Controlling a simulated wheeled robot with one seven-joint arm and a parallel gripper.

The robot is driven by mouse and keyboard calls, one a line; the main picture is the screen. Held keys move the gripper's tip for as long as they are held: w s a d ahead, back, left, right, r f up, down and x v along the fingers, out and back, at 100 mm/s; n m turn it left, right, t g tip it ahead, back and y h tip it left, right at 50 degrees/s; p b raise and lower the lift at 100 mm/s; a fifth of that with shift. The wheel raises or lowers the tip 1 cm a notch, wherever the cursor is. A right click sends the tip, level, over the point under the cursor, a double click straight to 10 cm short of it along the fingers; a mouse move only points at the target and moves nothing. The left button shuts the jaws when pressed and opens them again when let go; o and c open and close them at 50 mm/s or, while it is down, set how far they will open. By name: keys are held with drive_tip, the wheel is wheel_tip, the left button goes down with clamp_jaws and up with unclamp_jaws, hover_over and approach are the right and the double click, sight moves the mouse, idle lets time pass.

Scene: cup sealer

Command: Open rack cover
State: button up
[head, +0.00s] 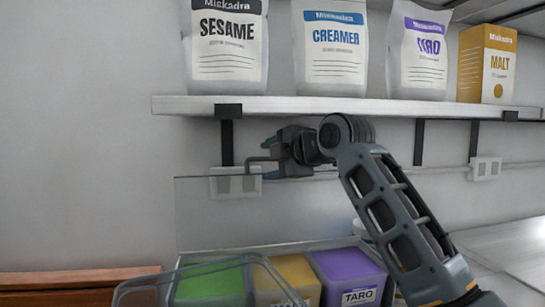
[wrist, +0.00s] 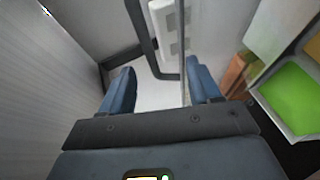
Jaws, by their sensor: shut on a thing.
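The rack cover (head: 215,215) is a clear panel. In the head view it stands raised, close to upright, at the back of the topping rack (head: 250,248). My gripper (head: 275,158) is at this top edge, below the wall shelf, shut on the handle. In the wrist view the blue fingers (wrist: 160,80) stand either side of the handle and panel edge. The exact contact is hard to see.
Green (head: 212,287), yellow (head: 298,275) and purple (head: 345,265) topping tubs sit in the rack. The wall shelf (head: 330,106) with bags is close above my gripper. Its bracket (head: 227,140) and a wall socket (head: 235,183) are behind. A grey curved frame (head: 205,264) is in front.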

drive_tip(key=b+v, duration=0.1)
drive_tip(key=v, duration=0.6)
drive_tip(key=shift+s+d+r, duration=0.2)
drive_tip(key=shift+d+r, duration=0.05)
drive_tip(key=shift+r, duration=0.05)
drive_tip(key=shift+s, duration=0.1)
